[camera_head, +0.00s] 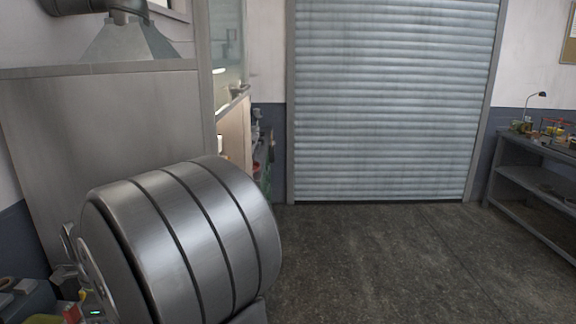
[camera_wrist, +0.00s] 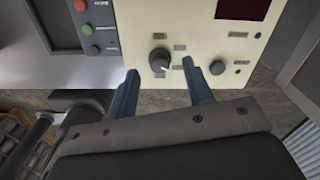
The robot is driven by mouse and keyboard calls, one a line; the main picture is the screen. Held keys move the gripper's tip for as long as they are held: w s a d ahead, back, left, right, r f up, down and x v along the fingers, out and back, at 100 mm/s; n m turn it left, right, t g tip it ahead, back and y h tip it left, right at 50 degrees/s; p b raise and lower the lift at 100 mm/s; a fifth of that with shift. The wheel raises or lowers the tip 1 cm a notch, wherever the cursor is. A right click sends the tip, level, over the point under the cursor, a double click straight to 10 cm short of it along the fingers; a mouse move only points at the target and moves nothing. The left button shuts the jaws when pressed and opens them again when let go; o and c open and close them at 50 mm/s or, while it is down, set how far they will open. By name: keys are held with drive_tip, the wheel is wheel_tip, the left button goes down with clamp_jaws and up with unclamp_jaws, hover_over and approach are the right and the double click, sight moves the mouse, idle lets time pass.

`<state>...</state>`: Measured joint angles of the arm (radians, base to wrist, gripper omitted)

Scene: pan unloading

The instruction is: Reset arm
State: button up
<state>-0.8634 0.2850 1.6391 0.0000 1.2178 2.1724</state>
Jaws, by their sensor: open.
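My gripper (camera_wrist: 160,70) shows in the wrist view with its two blue fingers spread apart and nothing between them. The fingertips point at a cream control panel (camera_wrist: 215,47). A dark round knob (camera_wrist: 160,61) on that panel lies in line with the gap between the fingers. I cannot tell how far the tips are from the panel, or whether they touch it. The gripper is not visible in the head view.
A large banded metal drum (camera_head: 190,240) fills the lower left of the head view. A grey roller shutter (camera_head: 395,100) stands behind open floor (camera_head: 390,260). A workbench (camera_head: 535,165) with small items is at the right. Red and green buttons (camera_wrist: 86,28) sit beside the panel.

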wheel_tip(320, 180, up, 15)
wheel_tip(320, 180, down, 17)
drive_tip(key=shift+f, duration=0.15)
drive_tip(key=shift+r+n, duration=0.25)
drive_tip(key=shift+n, duration=0.65)
drive_tip(key=n, duration=1.4)
